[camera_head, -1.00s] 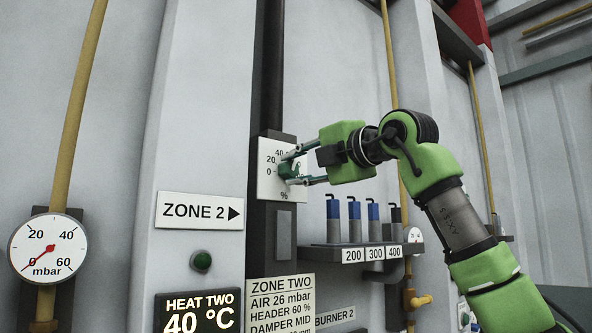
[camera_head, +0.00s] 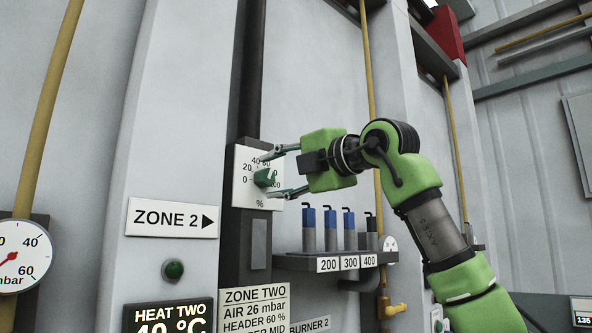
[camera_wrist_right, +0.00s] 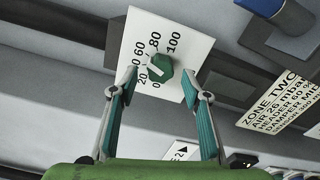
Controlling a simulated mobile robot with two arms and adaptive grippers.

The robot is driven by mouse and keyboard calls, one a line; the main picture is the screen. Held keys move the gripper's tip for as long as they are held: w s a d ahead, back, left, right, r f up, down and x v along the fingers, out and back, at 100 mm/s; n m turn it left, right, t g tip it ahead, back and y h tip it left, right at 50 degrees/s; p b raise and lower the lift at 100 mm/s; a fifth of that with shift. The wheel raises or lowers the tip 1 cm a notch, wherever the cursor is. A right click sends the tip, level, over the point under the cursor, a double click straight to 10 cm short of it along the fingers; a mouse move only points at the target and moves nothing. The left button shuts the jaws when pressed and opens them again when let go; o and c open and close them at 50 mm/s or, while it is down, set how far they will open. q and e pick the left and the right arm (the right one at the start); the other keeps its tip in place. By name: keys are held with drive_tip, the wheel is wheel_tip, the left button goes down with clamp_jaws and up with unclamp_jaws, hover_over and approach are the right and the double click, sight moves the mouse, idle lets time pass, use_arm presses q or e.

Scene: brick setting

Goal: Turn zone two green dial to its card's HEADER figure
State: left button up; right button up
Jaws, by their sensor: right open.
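The green dial (camera_head: 264,178) sits on a white percent plate (camera_head: 242,198) marked 0 to 100, on a dark post. It also shows in the right wrist view (camera_wrist_right: 162,72), where its pale pointer mark faces the low-to-middle figures; I cannot read the exact figure. My right gripper (camera_head: 268,175) is open, one finger on each side of the dial; in the right wrist view (camera_wrist_right: 160,80) gaps show between fingers and dial. The zone two card (camera_head: 254,305) reads AIR 26 mbar, HEADER 60 %, and its lower part is cut off. My left gripper is out of view.
A yellow pipe (camera_head: 368,70) runs behind my arm.

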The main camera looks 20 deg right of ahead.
drive_tip(key=v, duration=1.1)
drive_tip(key=shift+r, duration=0.1)
